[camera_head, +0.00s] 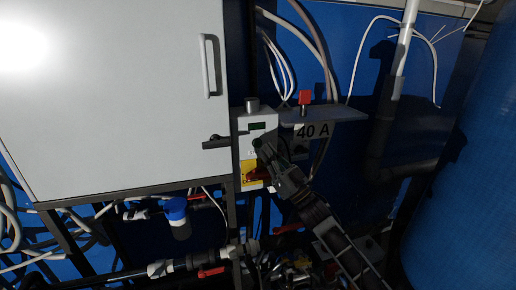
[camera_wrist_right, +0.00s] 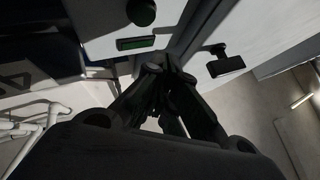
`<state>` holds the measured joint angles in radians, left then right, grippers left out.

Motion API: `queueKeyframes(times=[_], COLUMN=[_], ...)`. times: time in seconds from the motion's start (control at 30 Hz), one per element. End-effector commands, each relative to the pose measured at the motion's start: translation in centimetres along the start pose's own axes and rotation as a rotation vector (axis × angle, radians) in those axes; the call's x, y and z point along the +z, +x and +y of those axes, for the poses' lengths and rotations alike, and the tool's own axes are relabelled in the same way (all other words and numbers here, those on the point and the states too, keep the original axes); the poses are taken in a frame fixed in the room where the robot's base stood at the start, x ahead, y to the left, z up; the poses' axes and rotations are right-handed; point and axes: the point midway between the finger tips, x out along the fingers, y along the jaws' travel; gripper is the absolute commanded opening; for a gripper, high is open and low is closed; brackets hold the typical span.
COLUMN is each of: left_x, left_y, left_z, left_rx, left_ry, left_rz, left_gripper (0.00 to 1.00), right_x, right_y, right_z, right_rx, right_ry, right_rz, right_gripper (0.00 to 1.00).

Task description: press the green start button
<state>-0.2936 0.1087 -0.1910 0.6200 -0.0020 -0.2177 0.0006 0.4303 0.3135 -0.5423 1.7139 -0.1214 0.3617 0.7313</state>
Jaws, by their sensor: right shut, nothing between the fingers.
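The control box (camera_head: 246,125) is a narrow pale housing with a small green display (camera_head: 257,126). Below the display, a dark green round button (camera_head: 257,143) sits close to the tip of my right gripper (camera_head: 266,151). In the right wrist view, which is turned over, the dark round button (camera_wrist_right: 141,12) shows above the display (camera_wrist_right: 135,42). My right gripper (camera_wrist_right: 157,72) is shut and empty, its fingertips in front of the box and apart from the button in that picture. Contact cannot be told. My left gripper is not in view.
A red rotary switch (camera_head: 258,174) on a yellow plate lies just below the button. A large white cabinet (camera_head: 120,100) with a handle stands left. A shelf (camera_head: 335,113) with a red part (camera_head: 305,97) juts out right, above a "40 A" label. Pipes and hoses fill the area below.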

Motion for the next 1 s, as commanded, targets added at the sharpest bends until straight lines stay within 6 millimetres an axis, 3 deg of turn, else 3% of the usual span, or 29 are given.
queueKeyframes(times=[0.4, 1.0], left_x=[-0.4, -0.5], left_y=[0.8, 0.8], left_z=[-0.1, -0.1], left_rx=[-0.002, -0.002], left_ry=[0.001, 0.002], left_rz=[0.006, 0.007], left_gripper=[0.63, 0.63], right_x=[1.4, 1.5], right_y=[2.0, 2.1], right_z=[1.4, 1.5], right_rx=[0.000, 0.000], right_ry=[0.000, 0.000], right_rz=[0.001, 0.000], right_gripper=[0.00, 0.00])
